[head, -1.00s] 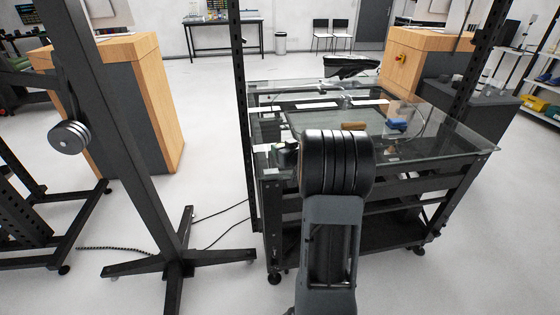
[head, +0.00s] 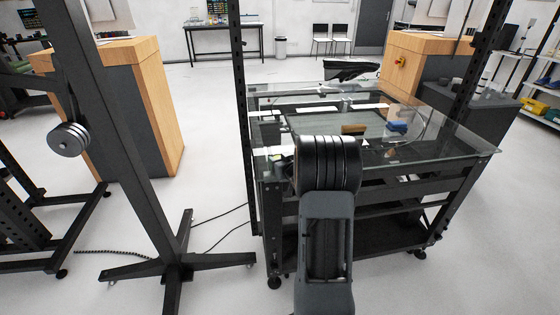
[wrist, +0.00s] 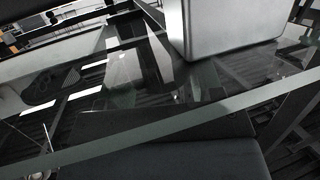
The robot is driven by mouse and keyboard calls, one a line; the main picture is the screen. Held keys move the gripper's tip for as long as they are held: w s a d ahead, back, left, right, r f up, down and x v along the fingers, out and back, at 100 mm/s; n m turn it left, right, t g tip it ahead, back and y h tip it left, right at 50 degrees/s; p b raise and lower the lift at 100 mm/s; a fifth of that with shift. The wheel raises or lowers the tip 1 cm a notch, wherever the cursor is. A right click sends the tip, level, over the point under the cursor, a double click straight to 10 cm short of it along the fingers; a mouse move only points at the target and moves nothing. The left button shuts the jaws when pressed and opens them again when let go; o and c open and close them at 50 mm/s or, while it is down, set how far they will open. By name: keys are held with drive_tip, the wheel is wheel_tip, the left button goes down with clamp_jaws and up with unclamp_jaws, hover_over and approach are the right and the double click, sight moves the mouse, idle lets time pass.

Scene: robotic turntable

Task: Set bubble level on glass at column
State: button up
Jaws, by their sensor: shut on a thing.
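The glass top (head: 452,143) lies on a black wheeled frame, with a black perforated column (head: 243,95) at its left and another column (head: 488,62) at its right. My gripper (head: 284,171) is mostly hidden behind my arm, over the near left part of the glass. Contact between the level and the glass is hidden.
A brown block (head: 353,129) and a blue object (head: 397,127) are on or under the glass; I cannot tell which. A stand with a black post (head: 128,130) is at the left. Wooden-topped cabinets (head: 150,95) stand behind. The glass's right front is clear.

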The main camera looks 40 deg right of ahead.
drive_tip(key=o, duration=1)
drive_tip(key=shift+f, duration=0.1)
drive_tip(key=shift+c, duration=0.2)
drive_tip(key=shift+r+p, duration=0.3)
drive_tip(key=shift+r, duration=0.05)
drive_tip(key=v, duration=1.1)
drive_tip(key=s+a+g+y, duration=0.1)
drive_tip(key=s+a+g, duration=0.3)
drive_tip(key=a, duration=0.4)
drive_tip(key=s+a+n+g+y, duration=0.1)
drive_tip(key=s+a+g, duration=0.3)
drive_tip(key=a, duration=0.5)
drive_tip(key=s+a+r+g, duration=0.1)
drive_tip(key=s+a+g, duration=0.3)
drive_tip(key=s+a, duration=0.3)
drive_tip(key=shift+a+n+g+y, duration=0.3)
drive_tip(key=shift+a+n+y, duration=0.1)
drive_tip(key=shift+a, duration=0.55)
